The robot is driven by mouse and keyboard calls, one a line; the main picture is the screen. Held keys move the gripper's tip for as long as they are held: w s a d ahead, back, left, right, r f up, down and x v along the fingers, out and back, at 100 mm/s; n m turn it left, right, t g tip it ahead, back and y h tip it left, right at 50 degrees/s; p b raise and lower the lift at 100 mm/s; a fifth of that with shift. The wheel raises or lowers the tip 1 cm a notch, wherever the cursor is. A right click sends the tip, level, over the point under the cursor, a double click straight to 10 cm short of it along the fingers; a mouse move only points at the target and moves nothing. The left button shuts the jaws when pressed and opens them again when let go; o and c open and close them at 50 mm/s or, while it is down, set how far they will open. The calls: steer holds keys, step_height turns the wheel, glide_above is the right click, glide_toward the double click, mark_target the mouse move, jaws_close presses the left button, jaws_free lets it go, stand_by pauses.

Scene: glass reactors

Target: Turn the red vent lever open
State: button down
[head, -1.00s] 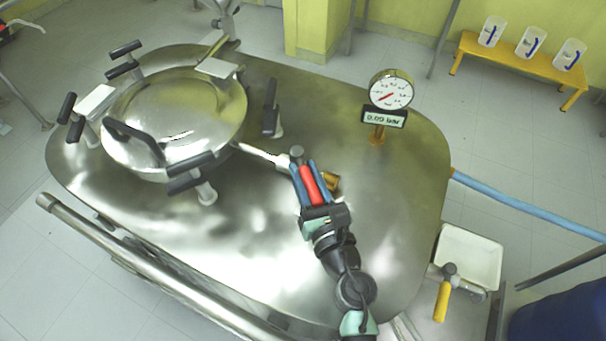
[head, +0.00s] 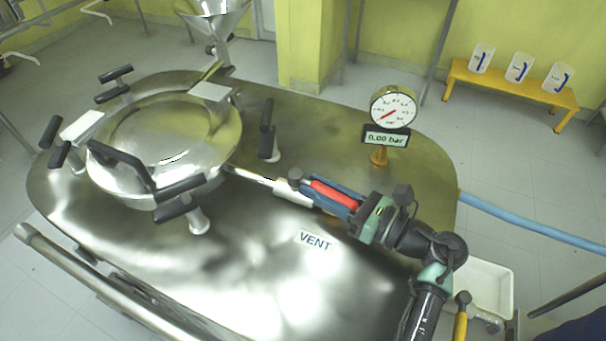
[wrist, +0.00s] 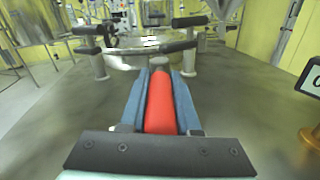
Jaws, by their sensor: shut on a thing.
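The red vent lever (head: 334,196) lies between the blue fingers of my gripper (head: 322,192) in the head view, above the steel vessel top. It points toward lower right, roughly in line with the pale pipe (head: 262,180) that runs to the lid. My gripper is shut on the lever. In the wrist view the lever (wrist: 160,104) runs straight ahead between the two fingers (wrist: 160,95). A VENT label (head: 315,241) lies on the vessel top below the lever. The gauge (head: 393,107) has a display (head: 386,138) reading 0.00 bar.
The round lid (head: 170,140) with several black-handled clamps stands left of the lever. The gauge post rises behind my gripper. A blue hose (head: 530,231) leaves to the right. A yellow-handled valve (head: 460,325) and white tray (head: 492,285) are at lower right.

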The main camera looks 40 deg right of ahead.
mark_target(320, 185)
steer(key=shift+d, duration=0.15)
stand_by(0.4)
steer(key=c, duration=0.6)
jaws_free()
steer(key=shift+r, duration=0.15)
step_height(320, 185, up, 9)
steer(key=shift+r+p, duration=0.1)
steer(key=shift+p, duration=0.25)
steer(key=shift+r, duration=0.3)
